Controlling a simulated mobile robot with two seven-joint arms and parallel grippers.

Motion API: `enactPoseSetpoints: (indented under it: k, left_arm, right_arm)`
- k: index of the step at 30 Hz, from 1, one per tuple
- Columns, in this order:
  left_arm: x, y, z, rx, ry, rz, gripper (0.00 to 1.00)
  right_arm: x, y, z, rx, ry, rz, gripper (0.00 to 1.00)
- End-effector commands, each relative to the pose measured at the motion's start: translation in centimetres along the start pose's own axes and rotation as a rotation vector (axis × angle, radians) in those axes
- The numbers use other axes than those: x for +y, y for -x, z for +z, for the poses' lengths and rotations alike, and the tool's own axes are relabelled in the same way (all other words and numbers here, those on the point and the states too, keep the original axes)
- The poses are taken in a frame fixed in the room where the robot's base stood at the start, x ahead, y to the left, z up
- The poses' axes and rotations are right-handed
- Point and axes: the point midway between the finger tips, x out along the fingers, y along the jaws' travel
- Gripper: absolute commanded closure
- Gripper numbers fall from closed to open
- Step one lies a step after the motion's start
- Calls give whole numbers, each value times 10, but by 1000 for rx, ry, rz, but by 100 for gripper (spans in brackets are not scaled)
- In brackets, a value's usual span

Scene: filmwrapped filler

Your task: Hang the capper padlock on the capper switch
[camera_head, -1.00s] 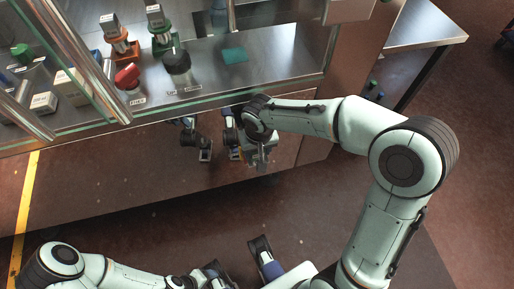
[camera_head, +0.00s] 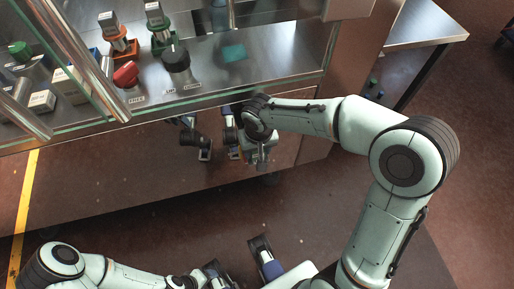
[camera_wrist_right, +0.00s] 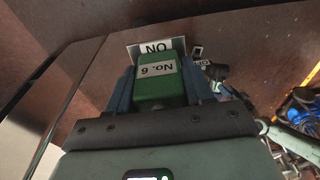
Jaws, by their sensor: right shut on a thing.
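My right gripper (camera_head: 262,158) is in front of the steel cabinet, low and right of the shelf, pointing down. I cannot tell from the labels which switch is the capper switch.
Orange (camera_head: 121,46) and green (camera_head: 160,42) holders with grey labelled tops stand behind the knobs. A teal square (camera_head: 234,52) lies on the shelf. Glass panels with steel bars (camera_head: 88,60) cover the left side.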

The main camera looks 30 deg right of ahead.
Motion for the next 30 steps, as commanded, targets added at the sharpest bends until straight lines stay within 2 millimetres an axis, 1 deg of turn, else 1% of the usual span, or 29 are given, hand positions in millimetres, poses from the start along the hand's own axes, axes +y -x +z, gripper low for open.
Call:
enactPoseSetpoints:
  k: [4,5,6,7,8,18,19,23,30]
  left_arm:
    - [0,0,0,0,0,0,34]
    - [0,0,0,0,0,0,34]
    - [0,0,0,0,0,0,34]
    - [0,0,0,0,0,0,34]
    - [0,0,0,0,0,0,34]
    - [1,1,-2,8,-1,2,34]
    - [2,2,-3,11,-2,3,34]
    - [2,6,0,4,-1,1,34]
    - [4,16,6,-12,0,-2,34]
  right_arm:
    - [0,-1,1,-3,0,0,84]
    - [0,-2,1,-3,0,0,46]
    - [0,-2,1,-4,0,0,33]
    - [0,-2,1,-3,0,0,23]
    - [0,-2,1,-3,0,0,19]
    - [0,-1,1,-3,0,1,19]
    - [0,2,0,-2,0,0,19]
    - [0,22,0,2,-1,-1,19]
    - [0,79,-1,3,0,-2,19]
